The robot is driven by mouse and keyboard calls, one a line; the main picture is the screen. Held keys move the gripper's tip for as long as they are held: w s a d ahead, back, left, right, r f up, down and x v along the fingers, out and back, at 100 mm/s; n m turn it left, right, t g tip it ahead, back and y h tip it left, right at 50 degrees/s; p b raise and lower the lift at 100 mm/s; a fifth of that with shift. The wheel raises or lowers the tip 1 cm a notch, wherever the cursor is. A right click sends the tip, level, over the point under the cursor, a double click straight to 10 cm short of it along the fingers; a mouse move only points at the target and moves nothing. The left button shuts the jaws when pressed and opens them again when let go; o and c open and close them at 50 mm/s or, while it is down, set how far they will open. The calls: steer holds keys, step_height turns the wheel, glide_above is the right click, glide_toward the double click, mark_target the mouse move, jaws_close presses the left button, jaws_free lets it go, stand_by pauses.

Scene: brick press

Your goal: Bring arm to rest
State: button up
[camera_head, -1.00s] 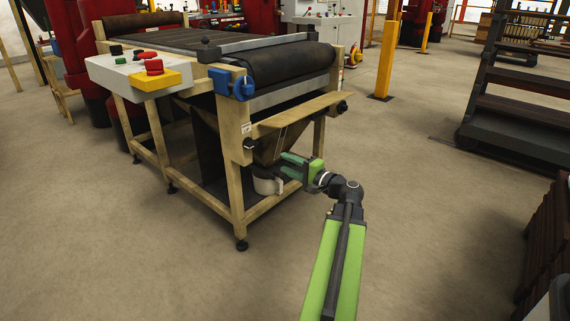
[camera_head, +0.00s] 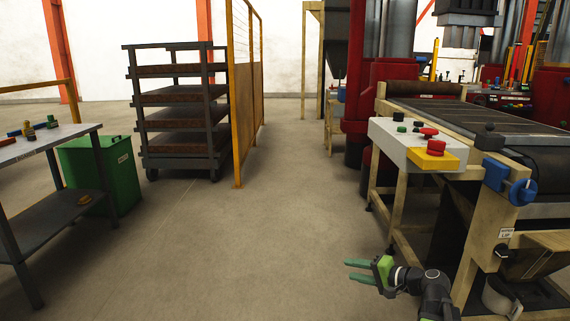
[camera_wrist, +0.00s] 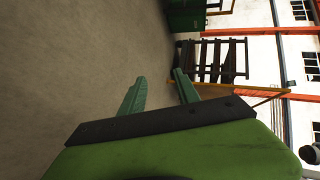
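My gripper (camera_head: 358,271) is low at the bottom of the head view, just left of the conveyor frame's front legs. Its green fingers point left over bare floor. In the wrist view the two fingers (camera_wrist: 160,93) stand apart with nothing between them, so it is open and empty. My arm's lower part is cut off by the bottom edge of the head view.
A conveyor (camera_head: 484,228) with a control box (camera_head: 400,147) stands close at right. A shelf rack (camera_head: 183,130), yellow fence (camera_head: 237,120), green bin (camera_head: 118,175) and table (camera_head: 50,143) stand at left. The floor between is clear.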

steer(key=s+a+f+n+g+h+p, duration=0.1)
steer(key=s+a+f+n+g, duration=0.1)
steer(key=s+a+f+g, duration=0.3)
steer(key=s+a+f+n+g+h, duration=0.1)
steer(key=a+f+n+h, duration=0.15)
steer(key=a, duration=0.45)
steer(key=s+a+f+n+g+h+p, duration=0.1)
steer(key=s+a+f+n+g, duration=0.15)
steer(key=a, duration=0.35)
steer(key=s+d+f+n+g+h, duration=0.1)
steer(key=s+d+f+g+h, duration=0.25)
steer(key=d, duration=0.55)
step_height(320, 180, up, 38)
steer(key=s+t+h+p, duration=0.1)
steer(key=p, duration=3.6)
steer(key=shift+d+r+t+p, duration=0.15)
steer(key=shift+t+p, duration=0.15)
steer(key=shift+p, duration=0.1)
steer(key=shift+s, duration=0.1)
